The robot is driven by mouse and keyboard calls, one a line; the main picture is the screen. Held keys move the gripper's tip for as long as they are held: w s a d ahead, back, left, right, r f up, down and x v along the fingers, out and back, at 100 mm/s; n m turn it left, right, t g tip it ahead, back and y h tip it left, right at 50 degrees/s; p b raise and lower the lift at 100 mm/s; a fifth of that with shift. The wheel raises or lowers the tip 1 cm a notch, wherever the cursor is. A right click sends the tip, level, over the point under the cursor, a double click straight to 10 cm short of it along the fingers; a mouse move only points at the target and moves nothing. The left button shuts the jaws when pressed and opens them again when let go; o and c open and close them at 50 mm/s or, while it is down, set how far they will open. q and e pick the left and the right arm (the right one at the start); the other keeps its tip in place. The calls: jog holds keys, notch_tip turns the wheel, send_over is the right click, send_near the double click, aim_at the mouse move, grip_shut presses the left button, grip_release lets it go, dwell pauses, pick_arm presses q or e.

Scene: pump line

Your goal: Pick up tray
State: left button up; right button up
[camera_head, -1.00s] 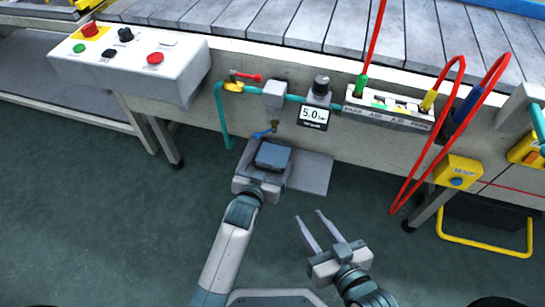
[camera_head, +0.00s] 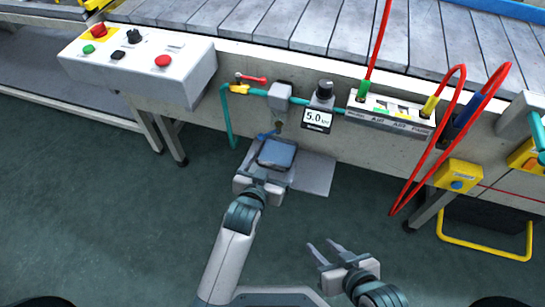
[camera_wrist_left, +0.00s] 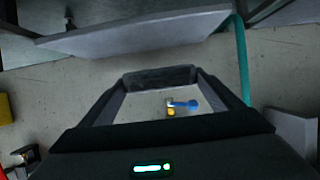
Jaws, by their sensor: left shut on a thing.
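The tray (camera_head: 275,153) is small and blue-grey with a dark rim, in the middle of the head view below the pipe fittings. My left gripper (camera_head: 262,177) is shut on the tray's near side. In the left wrist view, a dark-rimmed shape (camera_wrist_left: 158,77) lies ahead of the gripper. A blue lever (camera_wrist_left: 187,104) with a yellow part shows within its outline. My right gripper (camera_head: 322,251) is open and empty, away to the lower right of the tray. The tray's near edge is partly hidden by my left gripper.
A flat grey plate (camera_head: 313,174) lies behind and right of the tray. A filter (camera_head: 281,97) and a gauge (camera_head: 317,119) reading 5.0 are on the wall above. Red hoses (camera_head: 412,178) hang to the right. The green floor in front is clear.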

pick_arm(q)
jog(key=s+r+p, duration=0.1)
jog(key=s+r, duration=0.4)
jog(key=s, duration=0.3)
jog(key=shift+s, duration=0.15)
pick_arm(e)
jog(key=shift+s+d+f+g+h, duration=0.3)
jog(key=shift+s+d+g, duration=0.15)
jog(key=shift+d, duration=0.15)
jog(key=shift+s+d+f+g+h, duration=0.25)
jog(key=shift+s+d+g, duration=0.1)
jog(key=shift+d+g, duration=0.15)
